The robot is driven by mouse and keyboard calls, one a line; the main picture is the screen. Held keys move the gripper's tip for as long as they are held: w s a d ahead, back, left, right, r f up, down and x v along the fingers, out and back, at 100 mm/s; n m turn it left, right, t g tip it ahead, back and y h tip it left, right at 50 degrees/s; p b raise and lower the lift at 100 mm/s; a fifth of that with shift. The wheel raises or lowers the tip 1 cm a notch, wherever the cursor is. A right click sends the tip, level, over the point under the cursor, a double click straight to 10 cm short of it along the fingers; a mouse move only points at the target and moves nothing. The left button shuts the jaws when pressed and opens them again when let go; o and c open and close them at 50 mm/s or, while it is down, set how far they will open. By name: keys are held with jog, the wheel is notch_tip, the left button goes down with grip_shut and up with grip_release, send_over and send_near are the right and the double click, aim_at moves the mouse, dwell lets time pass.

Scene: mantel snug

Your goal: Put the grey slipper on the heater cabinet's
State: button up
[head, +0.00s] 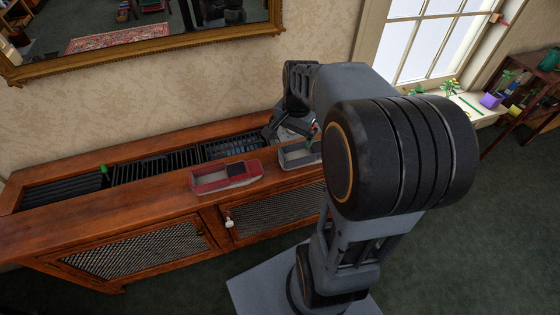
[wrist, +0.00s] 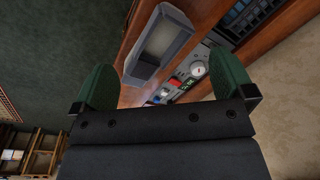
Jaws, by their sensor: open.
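The grey slipper (head: 297,155) lies on the wooden top of the heater cabinet (head: 130,215), near its front edge, partly hidden behind my arm. In the wrist view the slipper (wrist: 162,42) shows whole, with its pale hollow and darker toe part. Nothing is held. In the head view my gripper (head: 272,131) hangs over the cabinet's back part, mostly covered by my arm.
A red slipper (head: 226,178) lies left of the grey one. Dark grilles (head: 155,165) fill the cabinet top's middle. A control panel with a dial (wrist: 197,69) and red switch (wrist: 175,83) sits beside the slipper. A gilt mirror (head: 140,45) hangs above. The left front wood is clear.

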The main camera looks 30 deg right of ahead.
jog(key=s+a+n+t, duration=0.1)
jog(key=s+a+n, duration=0.7)
jog(key=a+n, duration=0.2)
jog(key=shift+s+f+n+t, duration=0.25)
jog(key=shift+s+n+t, duration=0.15)
jog(key=shift+n, duration=0.2)
jog(key=shift+a, duration=0.1)
